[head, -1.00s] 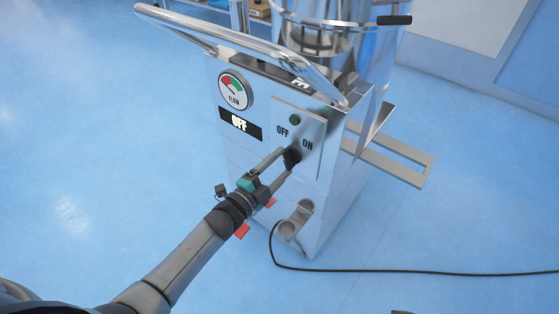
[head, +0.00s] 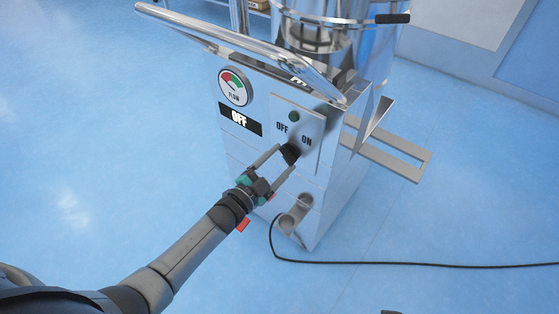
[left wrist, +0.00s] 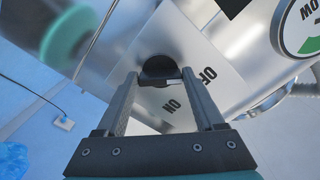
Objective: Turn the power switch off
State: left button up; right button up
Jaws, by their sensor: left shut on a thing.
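The power switch is a black rotary knob (head: 290,153) on a metal plate (head: 311,125) on the front of the steel machine. The labels OFF and ON stand above it, OFF on the left and ON on the right. My left gripper (head: 285,158) is shut on the knob, one finger on each side. In the left wrist view the knob (left wrist: 158,68) sits between the fingertips (left wrist: 160,80), with the OFF label to its right. The fingers partly hide the knob, so its exact pointing is hard to read. The display (head: 240,119) reads OFF.
A metal handrail (head: 240,45) crosses above the panel. A black cable (head: 400,264) runs right over the open blue floor.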

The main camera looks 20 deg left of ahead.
pick_arm(q)
jog(key=o, duration=1.4)
jog(key=p+v, duration=0.4)
jog(key=v, duration=1.1)
jog(key=shift+s, duration=0.1)
pick_arm(e)
jog(key=s+d+f, duration=0.2)
jog(key=s+f, duration=0.2)
jog(key=f, duration=0.4)
jog(key=shift+s+d+g, duration=0.2)
jog(key=shift+d+g, duration=0.05)
jog(key=shift+g, duration=0.15)
